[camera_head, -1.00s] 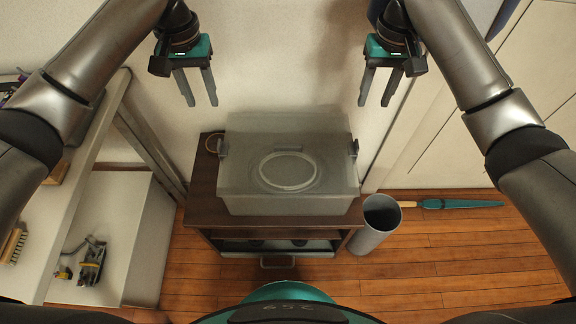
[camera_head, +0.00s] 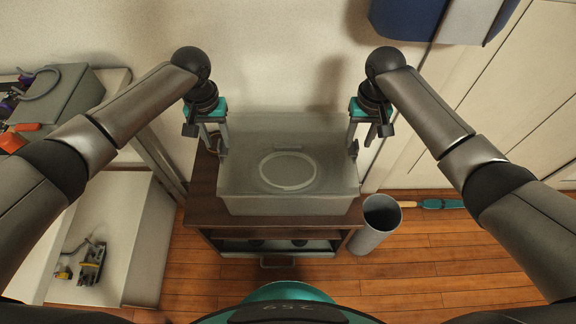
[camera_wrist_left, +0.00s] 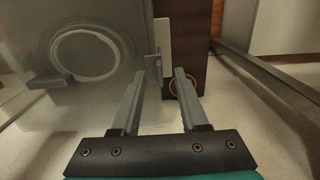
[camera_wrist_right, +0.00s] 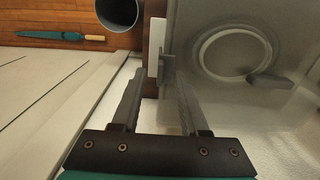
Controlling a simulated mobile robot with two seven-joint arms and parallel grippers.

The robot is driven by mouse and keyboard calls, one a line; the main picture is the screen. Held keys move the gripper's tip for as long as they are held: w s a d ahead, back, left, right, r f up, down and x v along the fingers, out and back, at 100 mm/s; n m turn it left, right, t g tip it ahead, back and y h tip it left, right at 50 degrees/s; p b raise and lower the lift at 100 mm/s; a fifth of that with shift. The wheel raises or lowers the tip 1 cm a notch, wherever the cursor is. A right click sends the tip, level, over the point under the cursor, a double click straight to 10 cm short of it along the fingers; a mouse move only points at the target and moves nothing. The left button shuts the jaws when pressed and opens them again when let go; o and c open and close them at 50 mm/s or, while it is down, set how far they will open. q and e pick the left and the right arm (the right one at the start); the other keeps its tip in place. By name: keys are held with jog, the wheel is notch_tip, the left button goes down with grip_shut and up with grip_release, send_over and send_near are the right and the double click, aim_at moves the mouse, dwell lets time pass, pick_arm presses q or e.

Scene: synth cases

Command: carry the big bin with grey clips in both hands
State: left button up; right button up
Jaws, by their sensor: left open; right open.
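The big bin (camera_head: 288,200) is a translucent grey box with a round ring on its lid, standing on a dark brown cabinet. Its grey clips are on the two sides: the left clip shows in the left wrist view (camera_wrist_left: 152,68) and the right clip in the right wrist view (camera_wrist_right: 168,68). My left gripper (camera_head: 220,148) is open at the bin's left side, its fingers pointing down near the left clip. My right gripper (camera_head: 352,148) is open at the right side, near the right clip. Neither gripper visibly holds anything.
The dark cabinet (camera_head: 205,208) stands against the wall. A grey waste bin (camera_head: 374,228) stands right of it, with a teal-bladed tool (camera_head: 440,204) on the wooden floor. White shelving (camera_head: 140,230) with tools is on the left. A blue box (camera_head: 405,18) is at upper right.

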pick_arm(q)
jog(key=shift+f, duration=0.45)
pick_arm(e)
jog(key=shift+f, duration=0.45)
pick_arm(q)
grip_shut()
pick_arm(e)
grip_shut()
dwell(0.5)
pick_arm(q)
jog(key=shift+w+r, duration=0.2)
jog(key=shift+r, duration=0.05)
pick_arm(e)
jog(key=shift+w+r, duration=0.15)
jog(key=shift+r, duration=0.1)
